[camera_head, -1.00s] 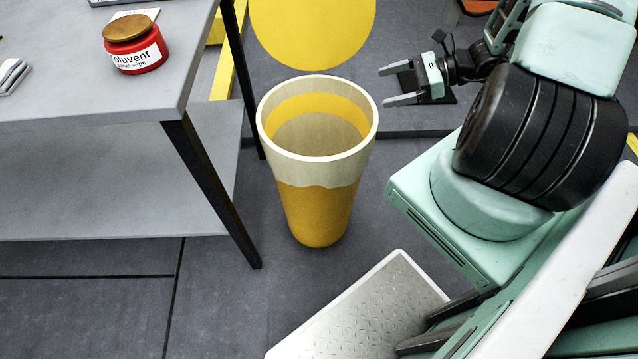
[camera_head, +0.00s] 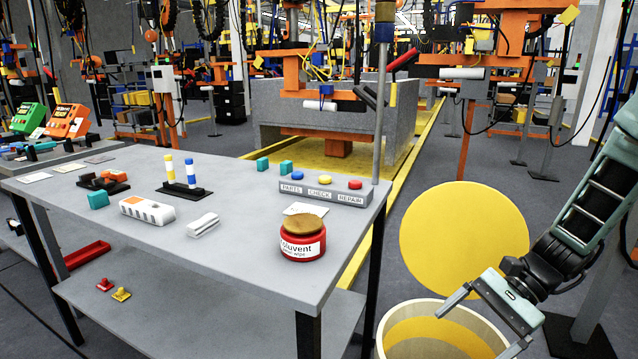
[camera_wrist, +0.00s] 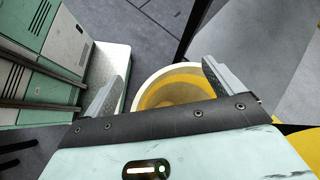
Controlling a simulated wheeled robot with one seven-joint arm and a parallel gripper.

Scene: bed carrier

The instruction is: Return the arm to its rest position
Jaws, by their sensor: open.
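My gripper (camera_head: 470,337) is at the lower right in the head view, with its two grey fingers apart and nothing between them. The arm reaches down to it from the right edge. It is over or near the rim of a cream and yellow bin (camera_head: 392,318), whose lower part is cut off by the frame. In the wrist view my gripper (camera_wrist: 165,72) shows its spread fingers on either side of the bin (camera_wrist: 150,80). The inside of the bin shows only yellow and cream bands there, partly hidden by my gripper.
A grey workbench (camera_head: 240,250) fills the left and centre. It holds a red solvent jar (camera_head: 302,243), a button panel (camera_head: 325,190), a white and orange device (camera_head: 147,210) and small blocks. A yellow floor disc (camera_head: 464,235) lies behind the bin. Orange-framed stations stand farther back.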

